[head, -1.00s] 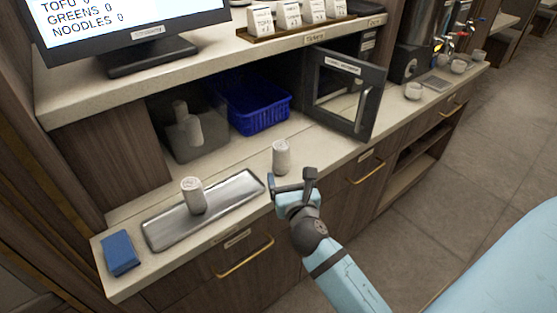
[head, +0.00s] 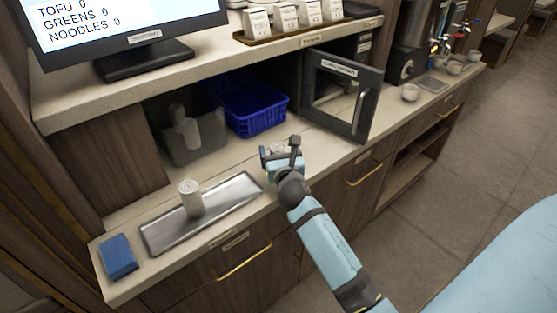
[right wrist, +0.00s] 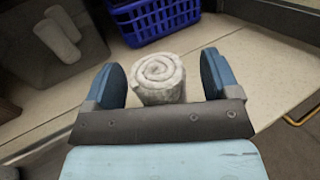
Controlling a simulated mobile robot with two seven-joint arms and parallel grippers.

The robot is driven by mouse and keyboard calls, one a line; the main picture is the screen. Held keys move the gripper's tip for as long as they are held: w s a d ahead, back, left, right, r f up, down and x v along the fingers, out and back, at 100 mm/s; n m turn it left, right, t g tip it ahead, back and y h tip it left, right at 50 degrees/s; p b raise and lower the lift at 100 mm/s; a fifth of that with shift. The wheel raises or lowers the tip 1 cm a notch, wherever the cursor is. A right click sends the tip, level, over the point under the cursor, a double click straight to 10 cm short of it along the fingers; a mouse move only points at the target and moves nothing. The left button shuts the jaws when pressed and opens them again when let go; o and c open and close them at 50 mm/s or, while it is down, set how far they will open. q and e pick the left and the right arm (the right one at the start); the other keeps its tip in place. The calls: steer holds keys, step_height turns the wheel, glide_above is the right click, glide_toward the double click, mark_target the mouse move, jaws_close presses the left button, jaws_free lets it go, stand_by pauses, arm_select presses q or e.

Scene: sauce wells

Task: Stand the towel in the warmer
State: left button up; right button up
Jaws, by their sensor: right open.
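A white rolled towel (right wrist: 158,72) stands upright on the counter, its spiral end up. In the right wrist view it sits between the two blue fingers of my right gripper (right wrist: 161,82), with a gap on each side. In the head view my right gripper (head: 281,152) is open and hides most of this towel. A second rolled towel (head: 190,198) stands upright on the metal tray (head: 232,196). The dark cabinet with its glass door (head: 341,92) swung open looks like the warmer; its label is too small to read. My left gripper is not in view.
A blue basket (head: 255,112) stands under the shelf, beside a dark see-through bin (head: 192,145) holding rolled towels. A blue block (head: 117,257) lies at the counter's left end. The open door reaches toward the counter's front edge. Cups (head: 411,92) stand farther right.

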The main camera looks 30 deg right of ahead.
steer(key=c, duration=1)
steer(key=shift+c, duration=0.4)
steer(key=shift+r, duration=0.1)
